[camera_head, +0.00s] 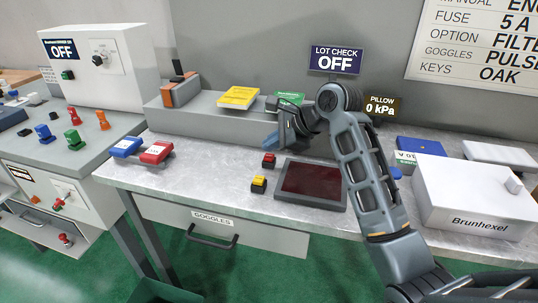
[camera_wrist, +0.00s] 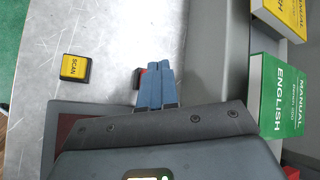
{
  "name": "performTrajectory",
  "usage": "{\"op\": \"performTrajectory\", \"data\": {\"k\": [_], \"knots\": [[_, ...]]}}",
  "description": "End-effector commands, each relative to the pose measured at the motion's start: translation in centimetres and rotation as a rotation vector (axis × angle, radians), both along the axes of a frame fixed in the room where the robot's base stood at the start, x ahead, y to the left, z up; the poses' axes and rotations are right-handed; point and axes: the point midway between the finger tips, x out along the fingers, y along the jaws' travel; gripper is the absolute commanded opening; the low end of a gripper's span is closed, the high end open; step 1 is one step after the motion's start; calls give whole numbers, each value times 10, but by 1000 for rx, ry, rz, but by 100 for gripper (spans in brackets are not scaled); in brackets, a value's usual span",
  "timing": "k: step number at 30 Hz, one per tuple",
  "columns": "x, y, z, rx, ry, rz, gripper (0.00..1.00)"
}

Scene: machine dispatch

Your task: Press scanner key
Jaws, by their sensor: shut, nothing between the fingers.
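The scanner key is a small yellow-topped block (camera_head: 258,184) on a dark base, on the metal table left of a dark red panel. In the wrist view the key (camera_wrist: 75,68) reads SCAN and stands clear to the left of my fingers. My gripper (camera_head: 271,141) is shut and empty, its blue fingers above the table, behind the scanner key and near a red key (camera_head: 268,160). In the wrist view the shut fingertips (camera_wrist: 159,65) partly cover the red key (camera_wrist: 138,77). My gripper is apart from the scanner key.
The dark red panel (camera_head: 312,182) lies right of the keys. A grey shelf (camera_head: 210,118) with a yellow book (camera_head: 239,97) and a green manual (camera_wrist: 281,97) runs behind. Red and blue blocks (camera_head: 156,153) lie left. A white Brunhexel box (camera_head: 472,200) stands right. The table around the scanner key is clear.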

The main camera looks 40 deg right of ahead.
Motion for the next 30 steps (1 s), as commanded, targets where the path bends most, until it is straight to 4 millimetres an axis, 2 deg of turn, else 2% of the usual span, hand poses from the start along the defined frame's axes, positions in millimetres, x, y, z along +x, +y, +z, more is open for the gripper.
{"op": "performTrajectory", "data": {"k": [21,30], "knots": [[0,1,49,0,1,1,0],[0,0,49,0,0,0,0]]}}
